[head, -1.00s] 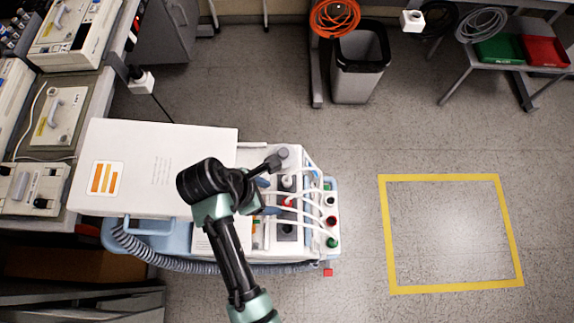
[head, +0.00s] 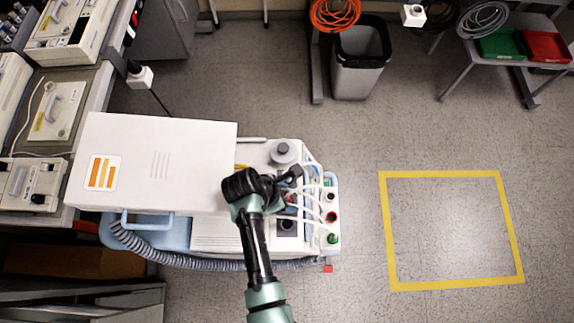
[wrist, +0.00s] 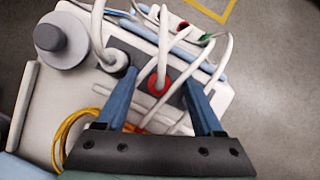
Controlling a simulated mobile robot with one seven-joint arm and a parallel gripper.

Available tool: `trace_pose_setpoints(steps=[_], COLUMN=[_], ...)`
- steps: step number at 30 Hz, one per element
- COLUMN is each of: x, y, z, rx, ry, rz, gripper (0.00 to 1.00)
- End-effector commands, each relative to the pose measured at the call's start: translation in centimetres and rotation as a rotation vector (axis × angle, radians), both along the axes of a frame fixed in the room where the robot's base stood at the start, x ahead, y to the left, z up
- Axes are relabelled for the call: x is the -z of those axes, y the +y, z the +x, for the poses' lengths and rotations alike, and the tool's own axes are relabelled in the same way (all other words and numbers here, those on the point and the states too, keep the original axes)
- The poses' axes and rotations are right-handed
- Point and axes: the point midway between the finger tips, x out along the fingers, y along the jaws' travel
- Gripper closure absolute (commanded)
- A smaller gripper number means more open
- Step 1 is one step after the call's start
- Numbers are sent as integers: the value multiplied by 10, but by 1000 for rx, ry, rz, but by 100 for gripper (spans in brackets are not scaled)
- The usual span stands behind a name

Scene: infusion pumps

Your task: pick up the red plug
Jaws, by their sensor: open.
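The red plug (wrist: 159,83), with a white cable leading up from it, sits on a dark panel on the pale machine in the wrist view. In the head view it is mostly hidden by my arm. My gripper (wrist: 160,92) is open, its two blue fingers apart, with the plug between them in the picture. I cannot tell how far the fingertips are above it or whether they touch it. The head view shows my gripper (head: 291,181) over the right part of the machine (head: 220,236).
A grey knob (wrist: 62,39) on a round base stands left of the fingers. White cables loop around the plug towards red and green connectors (head: 333,239) at the machine's right edge. A yellow cable (wrist: 72,135) lies by the left finger. Floor to the right is clear.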

Motion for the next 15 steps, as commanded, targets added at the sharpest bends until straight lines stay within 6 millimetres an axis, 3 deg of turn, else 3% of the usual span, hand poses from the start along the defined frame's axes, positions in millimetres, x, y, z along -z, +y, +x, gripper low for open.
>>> trace_pose_setpoints(steps=[4,15], x=[-1,-1], y=[0,0], z=[0,0], rx=[1,0], ry=[-1,-1], rz=[0,0], gripper=[31,98])
